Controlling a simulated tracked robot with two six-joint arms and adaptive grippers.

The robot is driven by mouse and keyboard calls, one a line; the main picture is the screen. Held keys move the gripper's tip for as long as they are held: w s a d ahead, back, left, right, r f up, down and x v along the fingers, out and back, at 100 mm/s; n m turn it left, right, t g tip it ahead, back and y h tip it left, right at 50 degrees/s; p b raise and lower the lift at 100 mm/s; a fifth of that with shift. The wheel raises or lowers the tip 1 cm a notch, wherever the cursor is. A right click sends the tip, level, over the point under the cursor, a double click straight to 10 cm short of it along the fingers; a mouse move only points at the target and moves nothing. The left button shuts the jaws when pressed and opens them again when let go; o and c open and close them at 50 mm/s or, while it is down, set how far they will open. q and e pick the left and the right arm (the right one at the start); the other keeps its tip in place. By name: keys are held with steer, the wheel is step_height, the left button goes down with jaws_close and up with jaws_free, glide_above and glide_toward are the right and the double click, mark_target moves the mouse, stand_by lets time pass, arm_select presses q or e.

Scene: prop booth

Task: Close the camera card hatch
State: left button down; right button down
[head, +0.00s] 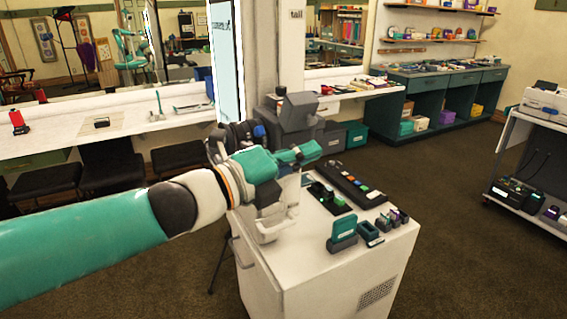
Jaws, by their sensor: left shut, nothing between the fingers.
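A dark grey boxy device (298,113), which looks like the camera, stands at the back of the white cabinet (330,268). My left gripper (312,151) is in front of its lower part, with its teal fingers shut and empty, pointing right. I cannot tell whether the fingers touch the device. The card hatch cannot be made out; my gripper and wrist hide part of the device. My right gripper is not in view.
On the cabinet top lie a long dark panel with coloured buttons (352,183), an upright teal block (342,229) and several small dark items. A white counter (130,122) runs behind on the left. A cart (530,160) stands at the right. Brown carpet between is clear.

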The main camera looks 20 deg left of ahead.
mark_target(301, 115)
arm_select(q)
steer(key=w+p, duration=0.1)
steer(key=w+a+r+p, duration=0.1)
steer(key=w, duration=0.2)
steer(key=shift+w+a+r+p, duration=0.25)
steer(key=shift+a+r+p, duration=0.05)
steer(key=shift+a+p, duration=0.1)
